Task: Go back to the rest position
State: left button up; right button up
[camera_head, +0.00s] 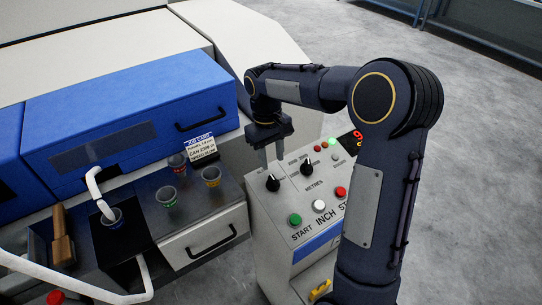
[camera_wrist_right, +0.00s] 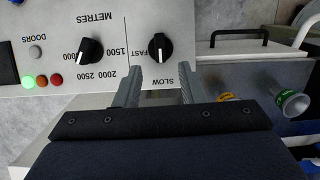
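My right gripper (camera_head: 272,158) is above the control panel (camera_head: 262,210), with its two fingers pointing down. It is open and empty. The black SLOW/FAST knob (camera_head: 272,183) stands on the panel just below the fingertips. In the right wrist view my open fingers (camera_wrist_right: 158,75) show apart, with that knob (camera_wrist_right: 160,46) beyond the gap between them and nothing held. The black METRES knob (camera_head: 307,167) is beside it, and shows in the wrist view too (camera_wrist_right: 90,51). My left gripper is not in view.
The panel carries a green START button (camera_head: 295,219), a white INCH button (camera_head: 320,205) and a red button (camera_head: 341,192). Several cups, such as one with a yellow band (camera_head: 211,176), stand on the dark counter left of it. A blue cover (camera_head: 130,125) rises behind them.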

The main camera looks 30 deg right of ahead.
jog(key=s+a+r+m+t+y, duration=0.1)
jog(key=s+a+r+t+y, duration=0.1)
jog(key=s, duration=0.9)
jog(key=s+a+r+m+t+y, duration=0.1)
jog(key=s+a+t, duration=0.4)
jog(key=s, duration=0.7)
jog(key=shift+s+r+m+y, duration=0.3)
jog(key=shift+r+m+y, duration=0.1)
jog(key=shift+y, duration=0.1)
jog(key=shift+s, duration=0.1)
